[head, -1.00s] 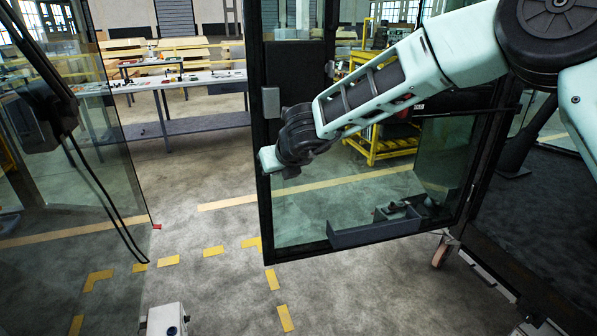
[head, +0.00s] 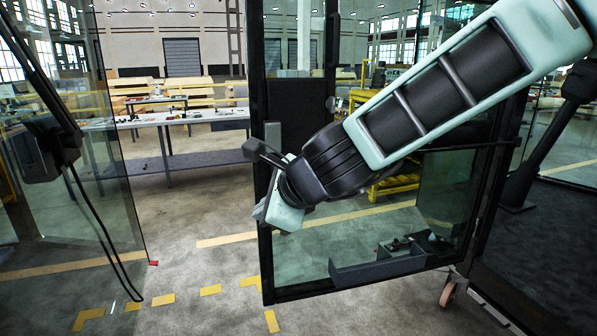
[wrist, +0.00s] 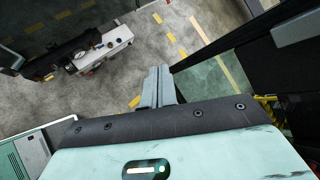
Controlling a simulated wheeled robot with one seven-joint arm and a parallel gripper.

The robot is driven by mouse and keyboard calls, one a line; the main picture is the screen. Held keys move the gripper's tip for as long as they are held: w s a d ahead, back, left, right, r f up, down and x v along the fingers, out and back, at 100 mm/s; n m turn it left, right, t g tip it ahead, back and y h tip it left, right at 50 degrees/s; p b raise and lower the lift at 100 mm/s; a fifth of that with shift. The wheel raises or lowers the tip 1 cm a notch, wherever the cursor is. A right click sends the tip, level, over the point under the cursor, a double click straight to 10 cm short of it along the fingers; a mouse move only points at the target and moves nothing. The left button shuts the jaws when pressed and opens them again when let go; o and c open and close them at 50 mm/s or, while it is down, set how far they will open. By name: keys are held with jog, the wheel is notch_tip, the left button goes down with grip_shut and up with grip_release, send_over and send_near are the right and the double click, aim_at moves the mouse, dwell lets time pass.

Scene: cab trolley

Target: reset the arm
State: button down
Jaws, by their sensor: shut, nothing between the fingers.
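My gripper (wrist: 158,75) shows in the wrist view with its two grey fingers together and nothing between them. Floor with yellow marks lies beyond the fingertips. In the head view my arm reaches in from the upper right, and its end is in front of the left edge of a dark-framed glass door (head: 300,257). The fingers are hard to make out there. I cannot tell whether the arm touches the door.
A grey handle block (head: 272,134) is on the door's left edge. A glass panel (head: 110,190) stands at the left. A long workbench (head: 190,117) is behind. The floor between panel and door is clear.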

jog(key=s+d+f+n+g, duration=0.3)
jog(key=s+n, duration=0.7)
jog(key=s, duration=0.1)
jog(key=s+d+f+n+g+h+b, duration=0.1)
jog(key=s+d+f+n+g+h, duration=0.1)
jog(key=s+d+n, duration=0.5)
jog(key=s+d+f+n+g+h, duration=0.2)
jog(key=s+d+f+n+h, duration=0.2)
jog(key=s+d+n, duration=0.4)
jog(key=d+f, duration=0.1)
jog(key=d, duration=0.2)
jog(key=shift+n+h+b, duration=0.3)
jog(key=shift+b, duration=0.05)
jog(key=shift+s+f, duration=0.1)
